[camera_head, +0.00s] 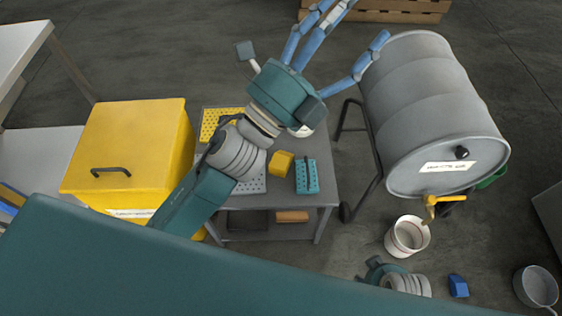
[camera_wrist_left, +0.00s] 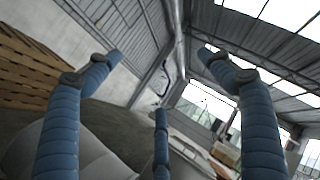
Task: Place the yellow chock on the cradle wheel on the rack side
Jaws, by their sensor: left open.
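A small yellow block (camera_head: 282,163), which looks like the yellow chock, sits on the grey cart top. The grey drum (camera_head: 420,100) lies on a dark cradle. My left gripper (camera_head: 346,28) is raised above the cart's far end, left of the drum's far end. Its blue fingers are spread and empty, as the left wrist view (camera_wrist_left: 160,85) also shows. Part of my right arm shows at the bottom; its gripper is not visible.
A teal perforated block (camera_head: 307,176) stands on the cart (camera_head: 325,172). A yellow cabinet (camera_head: 125,150) stands left of it. A white bucket (camera_head: 407,236) stands under the drum's tap (camera_head: 430,207). A blue block (camera_head: 458,286) and a metal pan (camera_head: 536,286) lie on the floor. A wooden pallet (camera_head: 400,10) is behind.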

